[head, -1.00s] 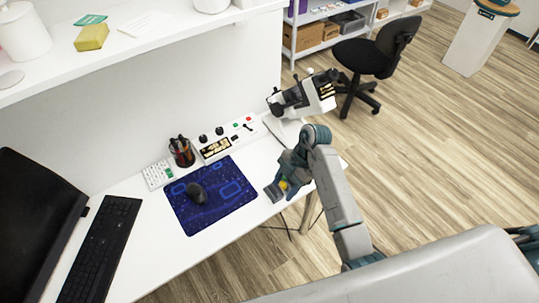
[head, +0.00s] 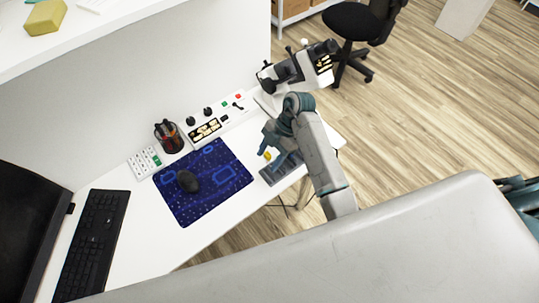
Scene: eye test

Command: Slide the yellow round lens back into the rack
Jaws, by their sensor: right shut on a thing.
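The yellow round lens (head: 268,155) shows as a small yellow spot at the fingers of my right gripper (head: 268,150). The gripper is shut on it, and the fingers hide part of it. The dark grey rack (head: 270,177) lies near the front edge of the white desk, just below the lens in the picture. My right forearm and gripper cover part of the rack's far right side. The lens appears apart from the rack, but its height above it is hard to judge. My left gripper is not in view.
A blue mouse mat (head: 215,200) with a black mouse (head: 188,181) lies left of the rack. The desk's front edge (head: 245,208) is close to the rack.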

